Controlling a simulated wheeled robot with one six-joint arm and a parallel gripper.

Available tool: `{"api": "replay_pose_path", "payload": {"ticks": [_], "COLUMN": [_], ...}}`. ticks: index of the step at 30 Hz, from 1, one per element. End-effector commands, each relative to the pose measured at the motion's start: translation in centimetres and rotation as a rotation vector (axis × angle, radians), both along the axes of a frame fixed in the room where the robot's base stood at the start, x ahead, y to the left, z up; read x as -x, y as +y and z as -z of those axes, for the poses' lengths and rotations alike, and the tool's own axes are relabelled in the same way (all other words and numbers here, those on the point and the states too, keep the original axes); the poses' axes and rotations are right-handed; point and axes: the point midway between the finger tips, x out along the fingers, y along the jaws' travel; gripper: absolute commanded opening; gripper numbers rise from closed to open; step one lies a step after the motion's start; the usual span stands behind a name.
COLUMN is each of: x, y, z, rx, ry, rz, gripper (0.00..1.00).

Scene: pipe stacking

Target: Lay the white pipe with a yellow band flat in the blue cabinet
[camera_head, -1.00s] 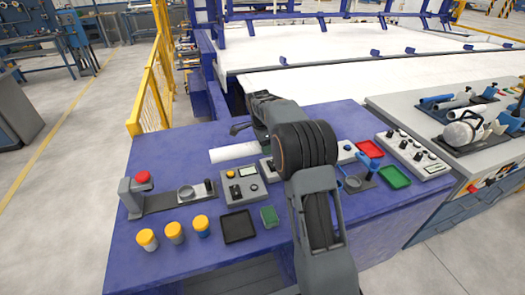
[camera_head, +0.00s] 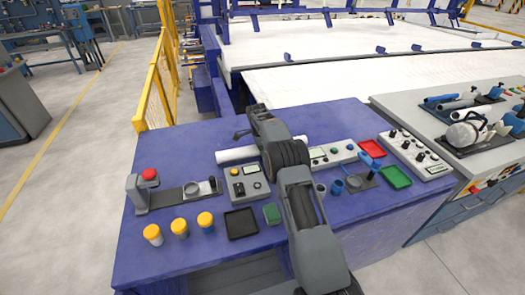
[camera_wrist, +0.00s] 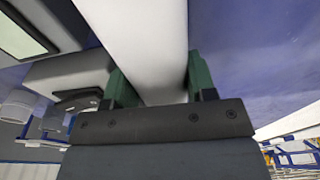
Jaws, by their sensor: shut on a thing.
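A white pipe (camera_head: 237,155) shows left of my arm in the head view, over the top of the blue cabinet (camera_head: 175,265). Its far right end appears just past the arm, and its middle is hidden. In the wrist view the white pipe (camera_wrist: 150,35) runs between the two green fingers of my gripper (camera_wrist: 156,80), which is shut on it. No yellow band shows on the visible parts. I cannot tell whether the pipe touches the surface. In the head view the fingers are hidden behind my arm. A dark opening (camera_head: 235,275) shows under the cabinet top's front edge.
On the blue top are yellow-lidded cups (camera_head: 180,228), a black tray (camera_head: 241,223), a grey meter box (camera_head: 246,184), a red-button stand (camera_head: 146,190), a red tray (camera_head: 371,149) and a green tray (camera_head: 396,176). A grey bench (camera_head: 460,165) stands at right.

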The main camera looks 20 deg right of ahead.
Motion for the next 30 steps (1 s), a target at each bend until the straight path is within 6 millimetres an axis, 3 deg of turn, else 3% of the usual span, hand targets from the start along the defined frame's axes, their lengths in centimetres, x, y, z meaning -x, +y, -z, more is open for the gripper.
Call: {"api": "replay_pose_path", "payload": {"ticks": [3, 14, 15, 18, 25, 30], "x": [0.0, 0.0, 0.0, 0.0, 0.0, -0.1], "y": [0.0, 0.0, 0.0, 0.0, 0.0, 0.1], "z": [1.1, 1.5, 1.6, 1.5, 1.4, 0.1], "rx": [0.0, 0.0, 0.0, 0.0, 0.0, 0.0], "ry": [-0.001, -0.002, -0.001, -0.001, -0.002, -0.004], "rz": [0.0, 0.0, 0.0, 0.0, 0.0, 0.0], "gripper": [0.15, 0.15, 0.52, 0.62, 0.62, 0.62]}}
